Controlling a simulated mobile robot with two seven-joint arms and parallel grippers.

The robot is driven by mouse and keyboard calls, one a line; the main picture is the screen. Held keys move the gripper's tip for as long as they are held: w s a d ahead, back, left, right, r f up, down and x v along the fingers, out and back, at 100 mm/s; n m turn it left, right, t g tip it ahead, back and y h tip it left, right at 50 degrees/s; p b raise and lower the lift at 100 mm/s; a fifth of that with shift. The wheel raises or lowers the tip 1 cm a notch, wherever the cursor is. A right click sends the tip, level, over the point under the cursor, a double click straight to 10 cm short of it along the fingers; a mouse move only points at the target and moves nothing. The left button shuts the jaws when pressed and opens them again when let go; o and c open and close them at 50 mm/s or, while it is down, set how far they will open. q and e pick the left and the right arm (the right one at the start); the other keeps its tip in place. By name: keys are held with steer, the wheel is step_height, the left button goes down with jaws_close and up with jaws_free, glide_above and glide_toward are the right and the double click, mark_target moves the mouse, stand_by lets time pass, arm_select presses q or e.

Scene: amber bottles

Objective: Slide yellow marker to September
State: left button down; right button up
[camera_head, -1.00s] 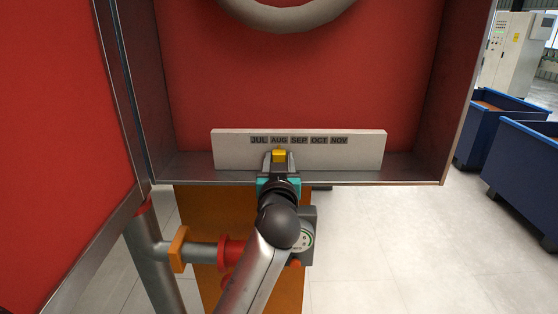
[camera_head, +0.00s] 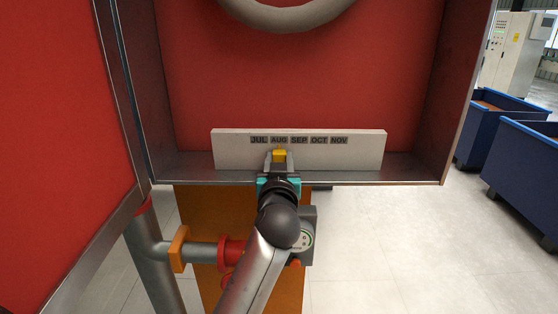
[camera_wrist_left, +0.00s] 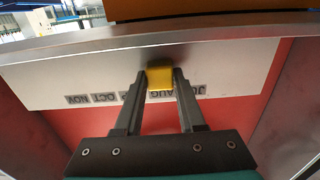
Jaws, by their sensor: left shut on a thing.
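The yellow marker (camera_head: 279,156) sits on the front of the white month board (camera_head: 352,154), just below the AUG label (camera_head: 279,140). The SEP label (camera_head: 299,140) is one label to the right. My left gripper (camera_head: 279,160) is shut on the marker, with one finger on each side of it. In the left wrist view the yellow marker (camera_wrist_left: 160,78) is between the two fingertips of my left gripper (camera_wrist_left: 160,84), with AUG right behind it. The SEP label is mostly hidden by a finger there. My right gripper is not in view.
The board stands on the floor of an open red cabinet (camera_head: 300,85) with a metal front lip (camera_head: 400,182). A grey ring (camera_head: 285,18) hangs above. A red door panel (camera_head: 60,130) is at the left. Blue bins (camera_head: 520,165) stand outside at the right.

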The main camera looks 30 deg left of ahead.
mark_target(299, 154)
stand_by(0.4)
arm_select(q)
steer(key=w+d+b, duration=0.1)
steer(key=w+d, duration=0.1)
steer(key=d, duration=0.1)
steer(key=shift+w+d+b, duration=0.1)
steer(key=shift+d+b, duration=0.1)
steer(key=shift+b, duration=0.15)
steer(key=shift+w+d, duration=0.15)
steer(key=shift+d, duration=0.1)
steer(key=shift+c, duration=2.4)
jaws_free()
